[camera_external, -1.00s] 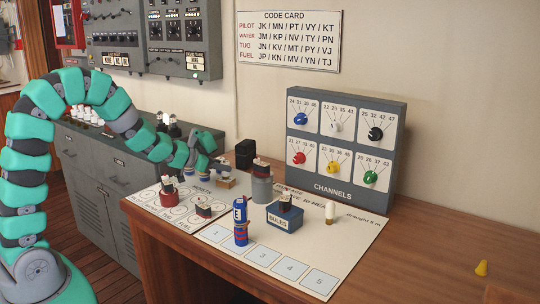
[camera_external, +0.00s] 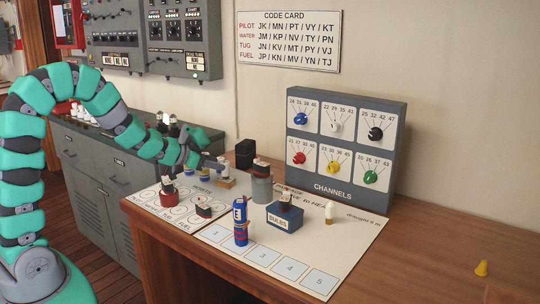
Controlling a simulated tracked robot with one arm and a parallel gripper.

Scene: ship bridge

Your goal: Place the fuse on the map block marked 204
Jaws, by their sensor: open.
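I cannot surely tell which piece is the fuse; a small white upright piece with a brownish base (camera_external: 330,212) stands on the right part of the white sheet (camera_external: 345,245). No number 204 is legible on any block in view. My gripper (camera_external: 207,163) is open above the back left of the sheets, near a small block with a tan base (camera_external: 226,180). I see nothing held between its jaws, though they are small and partly hidden by the arm.
The channels panel (camera_external: 345,148) stands behind.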

